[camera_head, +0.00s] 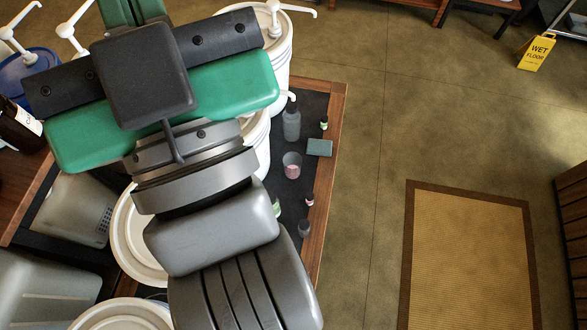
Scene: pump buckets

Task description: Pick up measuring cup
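A small clear cup with reddish-pink on its side (292,166), which looks like the measuring cup, stands upright on the dark mat of the wood-edged table (337,112), to the right of my arm. Nothing touches it. My grey and green arm fills the left middle of the picture and hides much of the table. I cannot make out my gripper's fingers.
A grey pump bottle (291,124), a blue-grey block (320,147) and several small bottles stand around the cup. White buckets (140,240) stand beside and partly under my arm. A yellow wet floor sign (537,52) and a tan mat (468,260) are on the open floor at right.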

